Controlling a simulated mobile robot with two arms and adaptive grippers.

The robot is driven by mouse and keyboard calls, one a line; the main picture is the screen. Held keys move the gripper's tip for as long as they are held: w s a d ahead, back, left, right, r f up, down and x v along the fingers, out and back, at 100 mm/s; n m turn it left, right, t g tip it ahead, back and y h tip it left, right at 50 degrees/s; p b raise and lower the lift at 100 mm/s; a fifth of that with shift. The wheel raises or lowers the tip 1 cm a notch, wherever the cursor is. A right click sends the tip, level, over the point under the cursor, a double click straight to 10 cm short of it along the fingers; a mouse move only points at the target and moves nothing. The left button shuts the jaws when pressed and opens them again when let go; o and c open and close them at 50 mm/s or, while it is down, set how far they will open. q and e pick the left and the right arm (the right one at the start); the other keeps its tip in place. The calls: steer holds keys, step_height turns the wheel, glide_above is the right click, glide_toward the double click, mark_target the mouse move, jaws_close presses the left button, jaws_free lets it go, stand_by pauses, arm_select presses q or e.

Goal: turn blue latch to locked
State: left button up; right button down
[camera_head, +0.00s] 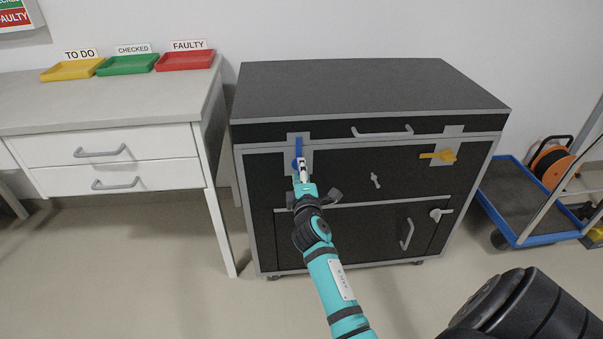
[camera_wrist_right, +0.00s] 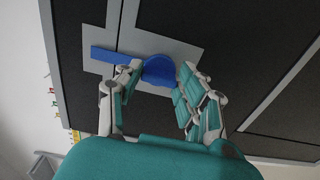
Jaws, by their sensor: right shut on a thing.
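The blue latch (camera_head: 298,147) is on a grey plate at the upper left of the black case's front. Its bar points upward in the head view, across the seam under the lid. In the right wrist view its bar (camera_wrist_right: 107,54) runs left from a rounded blue hub (camera_wrist_right: 160,70). My right gripper (camera_head: 299,176) reaches up to the latch from below. In the wrist view its fingers (camera_wrist_right: 158,80) are on either side of the hub, shut on it. The fingertips hide part of the hub. My left gripper is not in view.
The black case (camera_head: 370,85) also has a yellow latch (camera_head: 438,156) lying sideways, a small grey latch (camera_head: 375,180) and a lid handle (camera_head: 382,132). A white drawer table (camera_head: 130,120) stands left, a blue cart (camera_head: 530,205) right. The floor in front is clear.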

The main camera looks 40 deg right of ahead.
steer(key=shift+f, duration=0.1)
steer(key=c, duration=0.8)
jaws_free()
steer(key=v, duration=0.7)
steer(key=shift+s, duration=0.3)
steer(key=shift+a, duration=0.15)
